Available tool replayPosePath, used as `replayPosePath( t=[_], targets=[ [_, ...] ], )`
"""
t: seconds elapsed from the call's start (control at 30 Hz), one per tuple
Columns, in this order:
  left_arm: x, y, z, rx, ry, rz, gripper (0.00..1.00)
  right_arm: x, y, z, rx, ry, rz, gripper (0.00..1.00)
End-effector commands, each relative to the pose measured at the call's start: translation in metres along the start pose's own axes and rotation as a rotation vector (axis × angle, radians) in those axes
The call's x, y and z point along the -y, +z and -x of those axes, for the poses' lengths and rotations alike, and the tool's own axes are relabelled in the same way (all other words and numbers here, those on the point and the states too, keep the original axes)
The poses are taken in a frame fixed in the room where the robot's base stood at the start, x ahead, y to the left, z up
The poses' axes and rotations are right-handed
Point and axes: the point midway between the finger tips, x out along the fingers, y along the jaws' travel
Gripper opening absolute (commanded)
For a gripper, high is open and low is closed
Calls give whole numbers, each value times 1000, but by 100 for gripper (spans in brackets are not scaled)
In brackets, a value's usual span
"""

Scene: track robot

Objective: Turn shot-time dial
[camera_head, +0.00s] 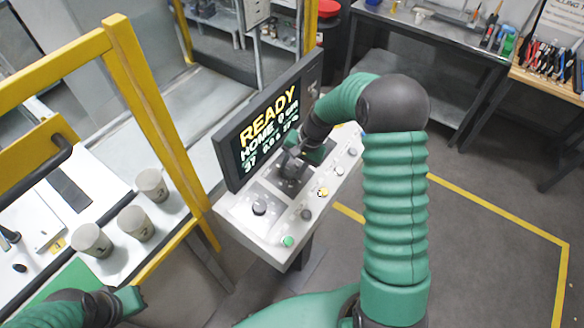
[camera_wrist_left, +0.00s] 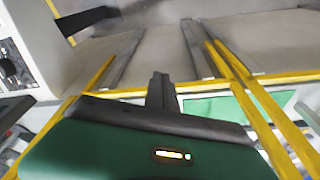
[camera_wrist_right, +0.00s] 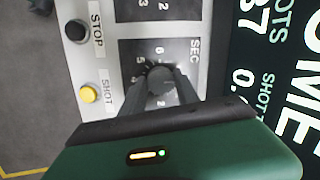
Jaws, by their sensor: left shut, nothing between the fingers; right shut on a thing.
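The shot-time dial (camera_wrist_right: 160,78) is a dark round knob on a black plate with numbers and the label SEC, in the right wrist view. My right gripper (camera_wrist_right: 160,84) is shut on it, one finger on each side. In the head view my right gripper (camera_head: 290,168) reaches down to the console (camera_head: 240,212) and hides most of this dial. My left gripper (camera_wrist_left: 161,82) is shut and empty, away from the console. In the head view only part of my left arm shows at the lower left.
The screen (camera_head: 262,130) reading READY stands right behind the panel. A yellow button (camera_wrist_right: 88,95) labelled SHOT and a black STOP button (camera_wrist_right: 76,31) lie close to the dial. Another knob (camera_head: 259,207) is on the panel. Yellow rails (camera_head: 150,110) and grey cups (camera_head: 135,223) are at left.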

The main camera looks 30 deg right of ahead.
Motion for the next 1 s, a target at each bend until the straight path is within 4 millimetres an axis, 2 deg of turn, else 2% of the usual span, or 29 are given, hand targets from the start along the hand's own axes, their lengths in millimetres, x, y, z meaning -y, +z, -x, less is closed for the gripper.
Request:
replayPosePath(
  t=[0.1,0.13,0.3,0.67,0.77,1.0],
  targets=[
    [0,0,0,0,0,0,0,-1,2,-2,5,2,1,0],
    [0,0,0,0,0,0,0,-1,2,-2,5,2,1,38],
    [0,0,0,0,0,0,0,-1,1,-1,4,1,0,58],
    [0,0,-2,0,0,0,0,0,0,5,0,-1,-1,58],
    [0,1,-6,0,0,0,0,0,-1,21,-3,-2,0,58],
    [0,4,-18,0,0,0,0,0,-2,90,-5,-2,0,58]
  ],
)
